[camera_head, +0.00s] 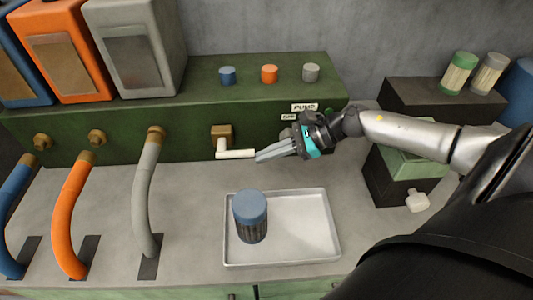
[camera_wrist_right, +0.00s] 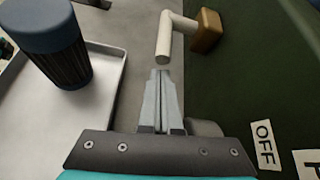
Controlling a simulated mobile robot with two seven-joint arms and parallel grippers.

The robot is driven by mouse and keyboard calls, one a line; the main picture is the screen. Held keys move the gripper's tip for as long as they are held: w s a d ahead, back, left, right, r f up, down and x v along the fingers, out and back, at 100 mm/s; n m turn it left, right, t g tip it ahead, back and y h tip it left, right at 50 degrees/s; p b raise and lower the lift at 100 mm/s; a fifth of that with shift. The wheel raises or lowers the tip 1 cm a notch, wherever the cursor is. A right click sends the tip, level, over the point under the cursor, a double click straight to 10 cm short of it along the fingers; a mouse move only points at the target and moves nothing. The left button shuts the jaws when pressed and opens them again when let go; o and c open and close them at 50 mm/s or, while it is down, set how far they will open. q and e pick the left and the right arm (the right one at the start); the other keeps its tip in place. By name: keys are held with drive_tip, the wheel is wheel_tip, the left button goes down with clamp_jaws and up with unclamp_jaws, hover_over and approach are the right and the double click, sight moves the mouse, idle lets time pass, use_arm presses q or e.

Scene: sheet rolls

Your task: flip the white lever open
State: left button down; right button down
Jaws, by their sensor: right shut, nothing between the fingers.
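The white lever (camera_head: 236,154) sticks out from a brass block (camera_head: 221,132) on the front of the green pump box (camera_head: 190,145), and its bar points right in the head view. In the wrist view the lever (camera_wrist_right: 165,42) and its brass block (camera_wrist_right: 207,31) are just beyond my fingertips. My right gripper (camera_head: 258,157) is shut and empty, its tips close to the lever's free end. I cannot tell whether they touch. An OFF label (camera_wrist_right: 264,145) is on the green panel. My left gripper is not in view.
A blue-capped jar (camera_head: 250,217) stands in a metal tray (camera_head: 310,225) below the lever. Blue, orange and grey hoses (camera_head: 147,195) run down at the left. A dark box with a green top (camera_head: 412,165) is at the right.

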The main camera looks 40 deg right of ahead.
drive_tip(key=shift+r+h+p, duration=0.4)
drive_tip(key=shift+r+p, duration=0.1)
drive_tip(key=shift+p, duration=0.25)
drive_tip(key=shift+g, duration=0.3)
